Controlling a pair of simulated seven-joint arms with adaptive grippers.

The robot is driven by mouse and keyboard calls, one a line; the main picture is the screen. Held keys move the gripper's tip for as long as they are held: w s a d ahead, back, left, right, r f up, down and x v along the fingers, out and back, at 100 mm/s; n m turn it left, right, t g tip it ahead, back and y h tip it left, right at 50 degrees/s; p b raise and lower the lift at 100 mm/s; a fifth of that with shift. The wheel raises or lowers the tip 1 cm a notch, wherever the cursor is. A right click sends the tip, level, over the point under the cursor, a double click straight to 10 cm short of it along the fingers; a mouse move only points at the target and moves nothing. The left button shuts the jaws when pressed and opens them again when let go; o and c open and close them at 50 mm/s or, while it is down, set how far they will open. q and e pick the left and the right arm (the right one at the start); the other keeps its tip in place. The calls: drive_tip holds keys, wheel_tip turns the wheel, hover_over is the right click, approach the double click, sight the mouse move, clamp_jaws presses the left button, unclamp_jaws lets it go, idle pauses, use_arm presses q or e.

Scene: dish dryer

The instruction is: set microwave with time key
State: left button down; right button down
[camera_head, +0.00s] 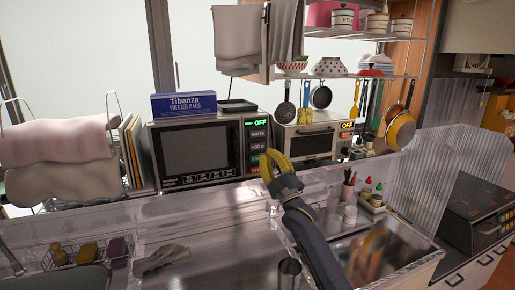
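The microwave (158,160) stands on the back counter, left of centre, with its dark door shut. Its control panel is on its right side. The green display (258,122) reads OFF. Below it are dark keys, including a watts key (258,134) and a time key (257,147) that seems to read +30 s. The lower keys glow green and red and are too small to read. My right gripper (267,153) has yellow fingers that meet at the tips. It is empty, just in front of the panel's lower right; I cannot tell if it touches. My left gripper is out of view.
A freezer bag box (183,105) lies on the microwave. A toaster oven (311,140), also showing OFF, stands to its right. Pans and utensils hang above. A towel rack (60,160) is at left.

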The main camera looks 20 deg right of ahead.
approach(254, 137)
drive_tip(key=shift+d+x, duration=0.2)
drive_tip(key=shift+x, duration=2.4)
drive_tip(key=shift+r, duration=0.25)
drive_tip(key=shift+w, duration=0.35)
drive_tip(key=shift+w+a, duration=0.1)
drive_tip(key=shift+w, duration=0.7)
idle(0.7)
drive_tip(key=shift+s, duration=1.25)
drive_tip(key=shift+s+d, duration=0.2)
drive_tip(key=shift+s, duration=1.05)
drive_tip(key=shift+s+d, duration=0.15)
drive_tip(key=shift+s, duration=1.1)
